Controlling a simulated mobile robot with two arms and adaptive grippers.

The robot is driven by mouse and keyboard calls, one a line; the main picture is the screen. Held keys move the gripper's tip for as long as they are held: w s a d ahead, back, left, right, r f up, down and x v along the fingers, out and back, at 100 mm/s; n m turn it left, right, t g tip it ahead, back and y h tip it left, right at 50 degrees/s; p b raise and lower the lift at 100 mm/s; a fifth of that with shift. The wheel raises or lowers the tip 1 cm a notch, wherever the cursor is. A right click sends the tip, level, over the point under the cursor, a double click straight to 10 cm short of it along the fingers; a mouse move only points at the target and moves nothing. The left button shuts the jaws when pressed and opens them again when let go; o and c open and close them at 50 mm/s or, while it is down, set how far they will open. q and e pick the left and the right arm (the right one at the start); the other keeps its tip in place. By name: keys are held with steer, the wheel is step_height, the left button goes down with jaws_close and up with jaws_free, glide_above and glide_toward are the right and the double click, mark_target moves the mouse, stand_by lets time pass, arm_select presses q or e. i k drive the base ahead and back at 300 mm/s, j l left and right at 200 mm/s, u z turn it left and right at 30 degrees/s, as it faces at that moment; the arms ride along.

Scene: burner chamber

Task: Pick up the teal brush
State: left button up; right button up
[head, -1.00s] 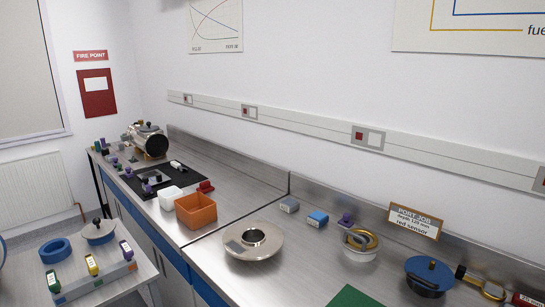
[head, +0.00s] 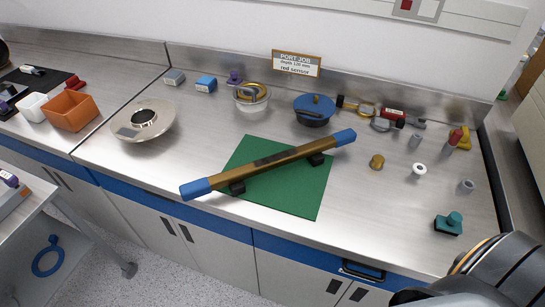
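The teal brush (head: 449,223), as far as I can tell, is the small teal piece with a round knob on a dark base. It sits on the steel bench at the right, near the front edge. Its bristles cannot be made out. Nothing is touching it. A dark part of my arm shows in the bottom right corner, just below and to the right of it. Neither of my grippers is in view.
A long brass tube with blue ends (head: 268,165) rests on supports over a green mat (head: 300,200). Small fittings, including a white ring (head: 419,169) and a brass piece (head: 377,161), stand beyond the brush. A blue-lidded pot (head: 314,110) is further back. Bare steel lies left of the brush.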

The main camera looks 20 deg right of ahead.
mark_target(451, 224)
steer(key=z, duration=2.3)
steer(key=u, duration=1.05)
steer(key=k+l+u, duration=0.2)
steer(key=l, duration=0.15)
steer(key=k+l+u, duration=0.15)
steer(key=k+l, duration=0.1)
steer(key=l, duration=0.05)
